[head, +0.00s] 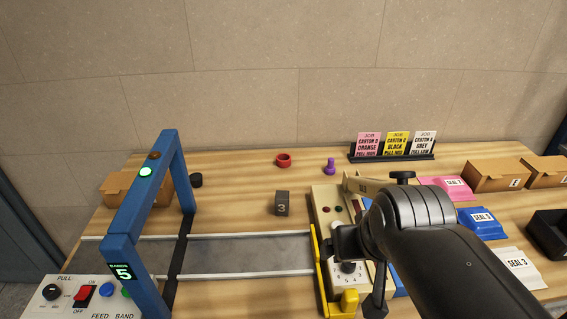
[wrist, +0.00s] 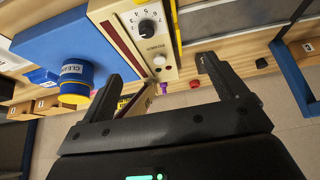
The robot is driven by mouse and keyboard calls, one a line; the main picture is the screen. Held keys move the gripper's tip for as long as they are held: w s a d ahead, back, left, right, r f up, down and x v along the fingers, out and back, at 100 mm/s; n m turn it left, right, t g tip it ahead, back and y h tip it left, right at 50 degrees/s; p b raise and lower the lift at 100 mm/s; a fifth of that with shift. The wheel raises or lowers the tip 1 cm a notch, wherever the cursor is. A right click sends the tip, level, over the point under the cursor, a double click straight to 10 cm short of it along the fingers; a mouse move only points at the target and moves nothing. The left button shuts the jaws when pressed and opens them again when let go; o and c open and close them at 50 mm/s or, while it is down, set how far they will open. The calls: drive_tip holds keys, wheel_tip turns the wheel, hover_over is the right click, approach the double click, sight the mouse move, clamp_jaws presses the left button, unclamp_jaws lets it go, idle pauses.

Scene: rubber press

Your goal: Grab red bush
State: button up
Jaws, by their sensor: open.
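The red bush (head: 283,160) is a short red ring with a dark hole. It stands on the wooden table near the back edge, in the middle of the head view. It also shows small in the wrist view (wrist: 194,84), beside the right finger. My gripper (wrist: 160,66) is open, with nothing between its fingers. In the head view my arm hides much of the gripper, which is over the control panel, nearer and to the right of the bush. The gripper is apart from the bush.
A purple plug (head: 329,166) stands right of the bush. A dark block marked 3 (head: 282,204) sits in front of it. A black bush (head: 196,180) is left, near the blue frame (head: 146,210). A card rack (head: 392,154) stands at the back right. Table around the bush is clear.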

drive_tip(key=shift+c, duration=0.4)
drive_tip(key=shift+c, duration=1.4)
drive_tip(key=w+a+r, duration=0.1)
drive_tip(key=w+r, duration=0.2)
drive_tip(key=w, duration=0.4)
drive_tip(key=w+r, duration=0.2)
drive_tip(key=w, duration=0.5)
drive_tip(key=n+g+y, duration=0.1)
drive_tip(key=n, duration=0.1)
hover_over(284, 156)
drive_tip(key=s, duration=0.8)
wheel_tip(284, 156, down, 13)
drive_tip(key=shift+w+d+x, duration=0.1)
drive_tip(key=shift+d+x, duration=0.05)
drive_tip(key=shift+x, duration=1.65)
drive_tip(key=shift+w+d+x, duration=0.1)
drive_tip(key=shift+d+x, duration=0.05)
drive_tip(key=shift+x, duration=1.7)
drive_tip(key=shift+d+x, duration=0.15)
drive_tip(key=shift+x, duration=1.65)
